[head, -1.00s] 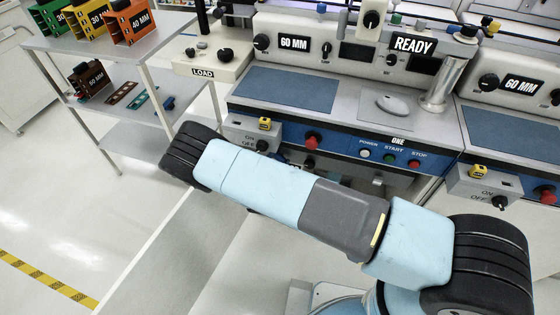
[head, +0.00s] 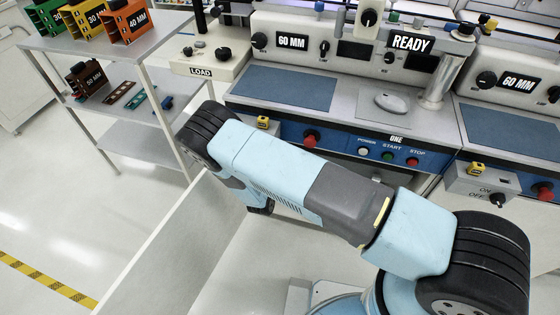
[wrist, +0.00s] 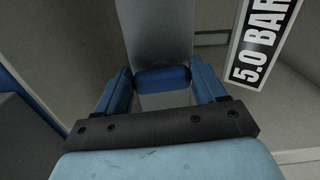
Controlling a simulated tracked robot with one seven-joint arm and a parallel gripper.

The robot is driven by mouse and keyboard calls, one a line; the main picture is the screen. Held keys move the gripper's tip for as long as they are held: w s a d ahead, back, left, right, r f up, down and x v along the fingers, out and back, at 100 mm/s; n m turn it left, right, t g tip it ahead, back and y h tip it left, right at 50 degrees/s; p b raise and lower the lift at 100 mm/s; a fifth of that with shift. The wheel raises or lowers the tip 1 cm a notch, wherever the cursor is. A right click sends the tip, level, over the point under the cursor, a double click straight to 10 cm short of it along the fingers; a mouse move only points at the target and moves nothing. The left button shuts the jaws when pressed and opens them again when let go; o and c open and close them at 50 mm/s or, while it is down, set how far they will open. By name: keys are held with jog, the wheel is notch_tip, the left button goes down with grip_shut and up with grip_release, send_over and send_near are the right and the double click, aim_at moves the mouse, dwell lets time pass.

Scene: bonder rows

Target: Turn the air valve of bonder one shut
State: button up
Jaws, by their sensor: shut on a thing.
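In the wrist view, my gripper (wrist: 162,84) has its two blue fingers closed on either side of a short blue piece, which looks like the air valve's handle (wrist: 162,77). A flat grey part (wrist: 161,30) extends upward from it in the picture. A white label reading 5.0 BAR (wrist: 263,42) is to the right. In the head view, bonder one (head: 396,139) stands behind my arm, with its READY sign (head: 411,42). My gripper and the valve are hidden in the head view.
A shelf rack (head: 100,42) with coloured holders stands at the left. Open floor lies at the left.

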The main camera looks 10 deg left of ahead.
jog(key=shift+d+f+m, duration=0.25)
jog(key=shift+d+m, duration=0.05)
jog(key=shift+m, duration=0.2)
jog(key=o, duration=1)
jog(key=shift+a, duration=0.15)
jog(key=shift+o, duration=0.2)
jog(key=shift+r, duration=0.1)
jog(key=shift+a, duration=0.1)
jog(key=s+a, duration=0.1)
jog(key=s, duration=1.2)
jog(key=shift+s, duration=0.35)
jog(key=shift+s, duration=0.1)
